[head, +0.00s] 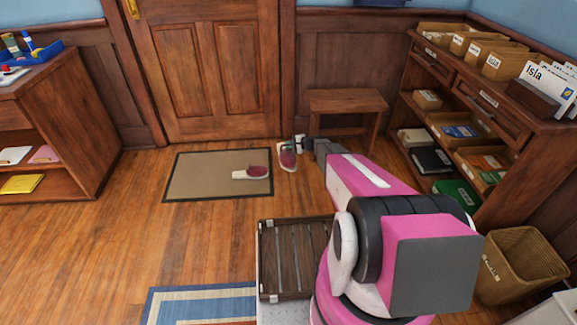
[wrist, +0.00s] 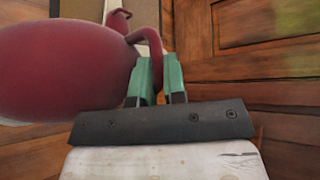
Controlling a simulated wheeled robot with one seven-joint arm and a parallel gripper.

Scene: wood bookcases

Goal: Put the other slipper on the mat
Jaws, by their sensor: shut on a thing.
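One dark red slipper with a pale sole (head: 253,173) lies on the right part of the tan mat (head: 205,180), which has a dark border and lies before the door. The other red slipper (head: 288,156) is at my gripper (head: 297,146), just right of the mat's right edge. In the wrist view this slipper (wrist: 65,70) fills the left side, and my gripper's green fingers (wrist: 158,82) are shut on its edge. Whether it touches the floor I cannot tell. Part of the first slipper (wrist: 118,20) shows beyond it at the top of the wrist view.
A wooden stool (head: 347,103) stands behind my gripper against the wall. A bookcase with boxes and cards (head: 470,110) is at the right, with a wicker basket (head: 520,265) below. A low cabinet (head: 60,130) stands left. The floor left of the mat is clear.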

